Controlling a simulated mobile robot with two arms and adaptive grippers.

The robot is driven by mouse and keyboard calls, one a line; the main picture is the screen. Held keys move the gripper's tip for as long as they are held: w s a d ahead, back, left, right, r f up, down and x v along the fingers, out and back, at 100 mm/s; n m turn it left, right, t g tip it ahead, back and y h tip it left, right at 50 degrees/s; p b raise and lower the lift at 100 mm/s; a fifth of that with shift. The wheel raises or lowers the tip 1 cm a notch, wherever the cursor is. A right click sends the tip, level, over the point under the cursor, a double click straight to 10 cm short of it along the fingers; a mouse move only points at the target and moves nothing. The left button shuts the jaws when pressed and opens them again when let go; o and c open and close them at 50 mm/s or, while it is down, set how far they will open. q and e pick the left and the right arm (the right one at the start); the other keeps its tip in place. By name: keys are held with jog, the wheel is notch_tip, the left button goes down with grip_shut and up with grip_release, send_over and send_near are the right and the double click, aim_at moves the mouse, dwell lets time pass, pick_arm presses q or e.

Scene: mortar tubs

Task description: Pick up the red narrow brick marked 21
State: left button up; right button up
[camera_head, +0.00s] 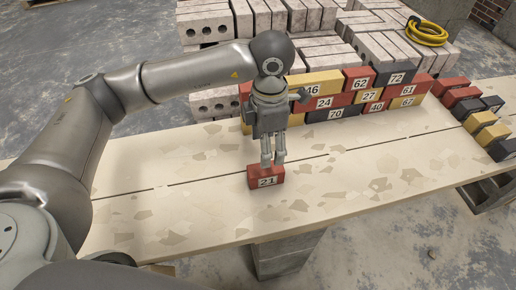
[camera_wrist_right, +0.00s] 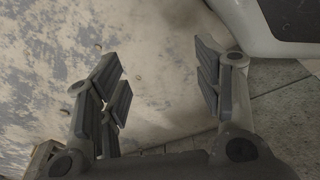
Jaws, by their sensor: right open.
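The red narrow brick marked 21 (camera_head: 265,178) lies on the pale plank table in the head view, its numbered face towards me. My left gripper (camera_head: 273,164) points straight down over its right half. Its two fingers show a gap between them and their tips reach the brick's top edge; the numbered face is uncovered. Whether the tips touch the brick is hard to tell. My right gripper (camera_wrist_right: 160,95) shows in the right wrist view with its fingers wide apart and nothing between them.
A stack of numbered red, yellow and black bricks (camera_head: 365,97) stands behind the left gripper. More bricks (camera_head: 480,118) line the table's right end. Pale hollow blocks and a yellow coiled hose (camera_head: 427,32) lie behind. The table (camera_head: 180,215) is clear around brick 21.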

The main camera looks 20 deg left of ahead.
aim_at(266, 174)
pick_arm(q)
jog(key=shift+w+f, duration=0.15)
notch_tip(266, 174, down, 5)
jog(key=shift+f, duration=0.1)
notch_tip(266, 174, down, 4)
jog(key=shift+f+b, duration=0.15)
jog(key=shift+b, duration=0.15)
jog(key=shift+f, duration=0.3)
jog(key=c, duration=1.4)
pick_arm(e)
jog(key=shift+w+a+r, duration=0.2)
jog(key=shift+w+r, duration=0.55)
jog(key=shift+w, duration=0.1)
